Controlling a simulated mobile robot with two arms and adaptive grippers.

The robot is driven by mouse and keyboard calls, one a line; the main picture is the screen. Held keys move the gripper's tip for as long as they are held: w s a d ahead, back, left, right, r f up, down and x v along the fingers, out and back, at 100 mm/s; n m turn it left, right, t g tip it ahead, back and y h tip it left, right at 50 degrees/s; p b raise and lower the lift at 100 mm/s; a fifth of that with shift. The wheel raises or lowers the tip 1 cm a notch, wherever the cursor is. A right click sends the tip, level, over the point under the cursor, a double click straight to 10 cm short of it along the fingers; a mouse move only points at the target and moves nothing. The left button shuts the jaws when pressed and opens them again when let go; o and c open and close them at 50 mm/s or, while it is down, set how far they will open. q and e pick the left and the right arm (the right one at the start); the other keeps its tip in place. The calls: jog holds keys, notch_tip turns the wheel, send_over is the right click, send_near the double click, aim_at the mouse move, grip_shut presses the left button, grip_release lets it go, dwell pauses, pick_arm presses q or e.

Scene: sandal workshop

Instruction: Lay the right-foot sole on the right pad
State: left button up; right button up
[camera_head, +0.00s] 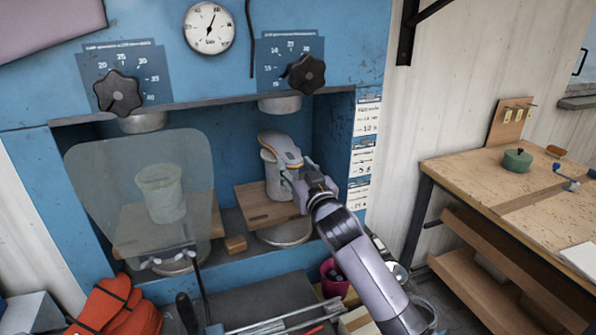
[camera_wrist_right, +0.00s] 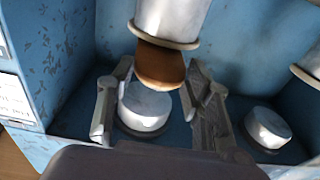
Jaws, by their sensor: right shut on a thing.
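The right-foot sole (camera_head: 279,148) shows in the head view as a pale piece with an orange edge, above a white round pedestal (camera_head: 276,182), which looks like the right pad. My right gripper (camera_head: 296,170) reaches in from the right and is shut on the sole. In the right wrist view the sole's brown end (camera_wrist_right: 160,67) is between the fingers of my right gripper (camera_wrist_right: 160,78), at the pedestal's rim (camera_wrist_right: 166,38). I cannot tell whether the sole touches the pad. My left gripper is not in view.
A clear shield (camera_head: 100,180) stands before the left pedestal (camera_head: 160,190). Press rams (camera_head: 280,103) hang above, and the blue frame's right wall (camera_head: 335,145) is close to my arm. A wooden bench (camera_head: 470,180) stands at right; red gloves (camera_head: 110,305) lie front left.

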jog(key=shift+f, duration=0.3)
dwell(0.7)
jog(key=o, duration=1.3)
jog(key=shift+c, duration=0.2)
jog(key=shift+s, duration=0.1)
jog(key=p+v, duration=0.4)
jog(key=v, duration=0.4)
dwell(1.1)
